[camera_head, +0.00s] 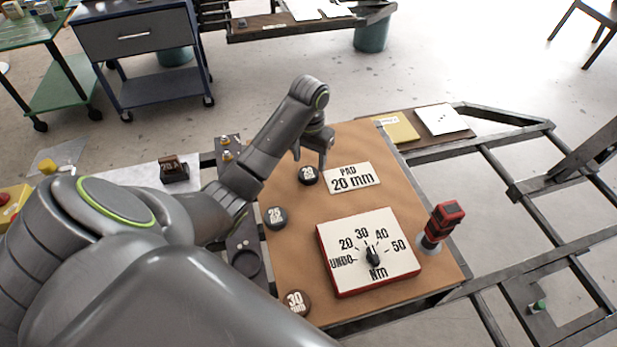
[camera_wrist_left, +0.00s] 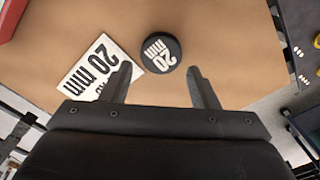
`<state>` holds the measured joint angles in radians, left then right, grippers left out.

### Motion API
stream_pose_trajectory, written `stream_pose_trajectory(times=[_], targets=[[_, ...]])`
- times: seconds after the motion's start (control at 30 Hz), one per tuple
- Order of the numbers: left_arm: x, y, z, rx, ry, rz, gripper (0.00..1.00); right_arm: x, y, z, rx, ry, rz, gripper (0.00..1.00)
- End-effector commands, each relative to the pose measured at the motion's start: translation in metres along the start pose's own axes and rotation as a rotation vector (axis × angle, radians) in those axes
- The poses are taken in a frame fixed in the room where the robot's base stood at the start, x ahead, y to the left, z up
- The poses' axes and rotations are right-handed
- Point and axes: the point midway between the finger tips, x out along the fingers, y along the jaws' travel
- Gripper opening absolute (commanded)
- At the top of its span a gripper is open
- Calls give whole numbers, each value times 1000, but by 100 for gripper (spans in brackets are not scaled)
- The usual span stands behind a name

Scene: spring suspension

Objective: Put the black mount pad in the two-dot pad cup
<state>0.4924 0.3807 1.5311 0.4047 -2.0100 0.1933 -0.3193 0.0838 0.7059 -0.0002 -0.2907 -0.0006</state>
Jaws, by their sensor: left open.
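A black round mount pad (camera_head: 308,175) marked 20 lies on the brown work board, left of the white card. My left gripper (camera_head: 309,157) is open and empty, pointing down above the pad; both fingers show in the left wrist view (camera_wrist_left: 160,72). A dark plate with a round cup-like recess (camera_head: 245,262) lies left of the board, partly hidden by my arm. My right gripper is out of view.
Two other round pads, a dark grey one (camera_head: 276,216) and a brown "30 mm" one (camera_head: 296,302), lie along the board's left side.

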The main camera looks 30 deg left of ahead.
Motion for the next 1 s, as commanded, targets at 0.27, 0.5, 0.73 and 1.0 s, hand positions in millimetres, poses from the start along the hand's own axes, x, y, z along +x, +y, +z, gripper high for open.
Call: stream_pose_trajectory(times=[0.27,0.5,0.73,1.0], targets=[[35,-1,-4,0,-4,1,55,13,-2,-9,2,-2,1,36],[49,-1,-5,1,0,0,55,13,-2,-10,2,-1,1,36],[49,-2,-4,1,0,-1,47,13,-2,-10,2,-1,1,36],[49,-2,-4,1,0,-1,22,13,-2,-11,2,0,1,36]])
